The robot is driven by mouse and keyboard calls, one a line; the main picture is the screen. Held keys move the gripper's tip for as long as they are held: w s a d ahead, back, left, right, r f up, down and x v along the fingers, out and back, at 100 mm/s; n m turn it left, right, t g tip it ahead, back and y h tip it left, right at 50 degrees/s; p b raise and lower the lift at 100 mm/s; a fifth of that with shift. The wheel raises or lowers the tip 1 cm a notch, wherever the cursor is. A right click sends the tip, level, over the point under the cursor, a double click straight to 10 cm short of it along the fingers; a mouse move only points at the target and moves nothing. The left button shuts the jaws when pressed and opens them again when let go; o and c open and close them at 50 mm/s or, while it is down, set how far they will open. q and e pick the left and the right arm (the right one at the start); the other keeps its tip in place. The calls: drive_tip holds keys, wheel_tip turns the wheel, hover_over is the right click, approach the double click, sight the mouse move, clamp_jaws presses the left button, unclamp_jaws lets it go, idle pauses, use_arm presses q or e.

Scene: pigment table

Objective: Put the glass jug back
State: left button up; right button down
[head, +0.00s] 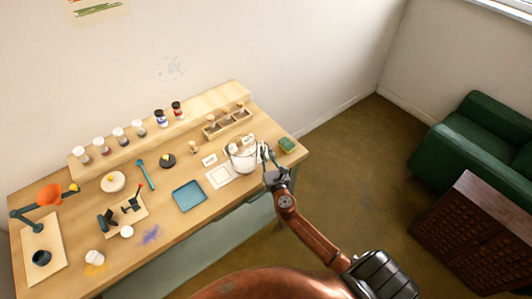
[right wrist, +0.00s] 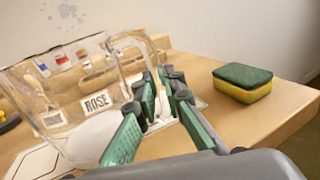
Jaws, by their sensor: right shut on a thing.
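The clear glass jug (head: 241,158) with white at its bottom is at the right part of the table. In the right wrist view the jug (right wrist: 45,85) fills the left side, its handle reaching between my fingers. My right gripper (head: 268,160) is at the jug's right side, and in the wrist view the gripper (right wrist: 166,95) is shut on the handle. The jug looks about upright; I cannot tell whether its base touches the table. A white outlined square (head: 221,175) lies just left of the jug. My left gripper is not in view.
A green and yellow sponge (head: 287,145) lies right of the jug, near the table's edge. A "ROSE" card (right wrist: 96,102) stands behind the jug. A wooden rack (head: 228,124) is behind, a blue tray (head: 189,196) to the left. Several jars line the back shelf.

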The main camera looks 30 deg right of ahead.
drive_tip(key=c, duration=2.4)
unclamp_jaws()
drive_tip(key=shift+f, duration=0.1)
drive_tip(key=o, duration=0.4)
drive_tip(key=shift+s+r, duration=0.1)
drive_tip(key=shift+r, duration=0.1)
drive_tip(key=v, duration=1.2)
